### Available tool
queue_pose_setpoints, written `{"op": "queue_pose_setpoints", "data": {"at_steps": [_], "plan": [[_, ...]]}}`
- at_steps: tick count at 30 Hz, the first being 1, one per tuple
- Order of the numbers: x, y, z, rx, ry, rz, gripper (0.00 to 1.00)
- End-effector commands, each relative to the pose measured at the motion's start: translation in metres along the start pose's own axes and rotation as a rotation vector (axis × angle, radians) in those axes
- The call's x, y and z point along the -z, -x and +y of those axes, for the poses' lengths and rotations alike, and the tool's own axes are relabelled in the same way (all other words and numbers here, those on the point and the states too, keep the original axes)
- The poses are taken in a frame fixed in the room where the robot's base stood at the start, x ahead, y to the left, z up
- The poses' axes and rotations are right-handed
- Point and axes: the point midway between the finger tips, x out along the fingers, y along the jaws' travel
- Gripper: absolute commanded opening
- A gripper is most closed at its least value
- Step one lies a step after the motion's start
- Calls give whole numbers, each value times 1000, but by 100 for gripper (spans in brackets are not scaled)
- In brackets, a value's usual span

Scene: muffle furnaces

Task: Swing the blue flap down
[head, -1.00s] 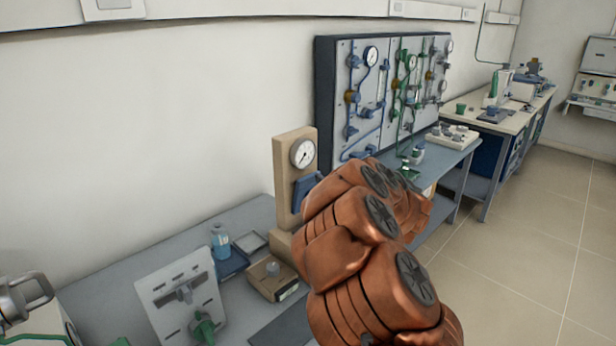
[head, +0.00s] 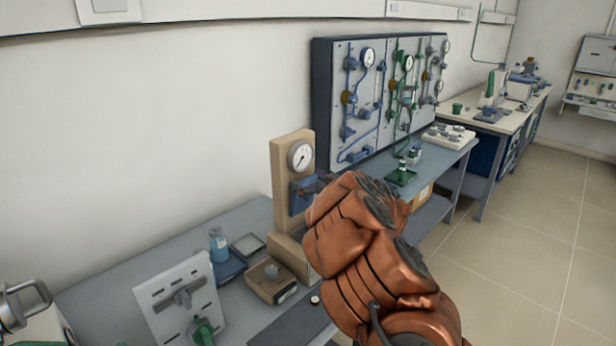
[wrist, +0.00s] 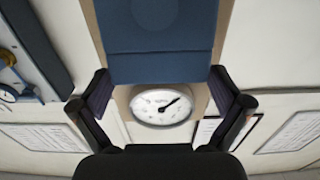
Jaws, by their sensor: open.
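The blue flap (head: 301,197) is on the front of a beige upright post (head: 280,190), just below a round white dial gauge (head: 301,156). In the wrist view the blue flap (wrist: 160,35) fills the top middle, and the gauge (wrist: 162,105) shows below it, so this view looks upside down. My gripper (wrist: 160,75) is open, with one dark finger at each side of the flap's near edge. I cannot tell whether a finger touches it. In the head view my copper-coloured arm hides most of the gripper and the area right of the post.
A white panel with a green valve (head: 180,298) is at the front left. A gauge board (head: 375,100) stands behind. The floor at right is clear.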

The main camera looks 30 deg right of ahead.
Motion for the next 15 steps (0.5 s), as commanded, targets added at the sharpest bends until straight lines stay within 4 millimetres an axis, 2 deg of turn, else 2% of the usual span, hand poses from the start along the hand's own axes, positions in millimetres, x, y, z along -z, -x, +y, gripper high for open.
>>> {"op": "queue_pose_setpoints", "data": {"at_steps": [11,15], "plan": [[0,-6,1,-2,0,1,100],[0,-6,1,-2,0,1,88]]}}
